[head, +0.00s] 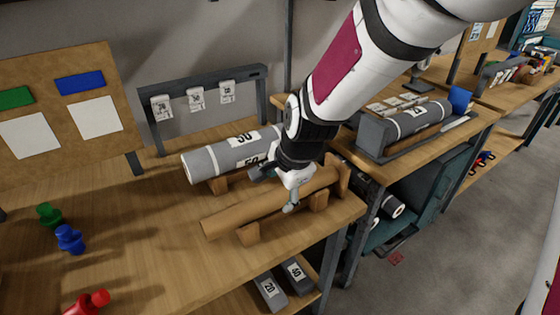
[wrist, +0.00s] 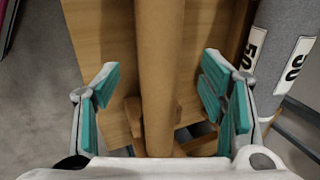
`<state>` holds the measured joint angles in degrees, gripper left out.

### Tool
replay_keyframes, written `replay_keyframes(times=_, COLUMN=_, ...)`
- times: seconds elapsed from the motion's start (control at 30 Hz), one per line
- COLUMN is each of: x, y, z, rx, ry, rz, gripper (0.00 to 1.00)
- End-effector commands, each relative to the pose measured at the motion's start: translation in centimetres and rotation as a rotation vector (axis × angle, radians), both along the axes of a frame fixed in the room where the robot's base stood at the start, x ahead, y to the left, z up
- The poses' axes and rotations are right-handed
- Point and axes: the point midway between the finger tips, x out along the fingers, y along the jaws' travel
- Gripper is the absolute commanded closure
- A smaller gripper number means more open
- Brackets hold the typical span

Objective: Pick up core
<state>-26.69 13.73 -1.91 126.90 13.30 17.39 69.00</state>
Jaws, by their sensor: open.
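The core is a long brown cardboard tube (head: 248,208) lying on wooden cradle supports (head: 248,234) near the table's right end. In the wrist view the core (wrist: 158,75) runs up the middle of the picture, between the fingers. My gripper (head: 285,190) is over the core in the head view, with the arm hiding part of it. In the wrist view my gripper (wrist: 165,100) is open, with teal pads on both sides of the core and a gap on each side. I cannot tell how far down the fingers reach.
A grey roll marked 50 (head: 205,163) lies beside the core and also shows in the wrist view (wrist: 283,45). Another grey roll (head: 418,118) lies on the bench (head: 470,137) to the right.

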Motion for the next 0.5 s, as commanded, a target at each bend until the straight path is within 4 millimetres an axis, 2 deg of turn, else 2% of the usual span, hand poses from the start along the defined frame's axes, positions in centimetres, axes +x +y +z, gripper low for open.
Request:
replay_keyframes(times=0.3, x=1.6, y=0.5, z=-4.1, rx=-0.002, ry=0.002, rz=0.001, gripper=0.35)
replay_keyframes(times=0.5, x=1.7, y=0.7, z=-4.4, rx=-0.001, ry=0.001, rz=0.001, gripper=0.35)
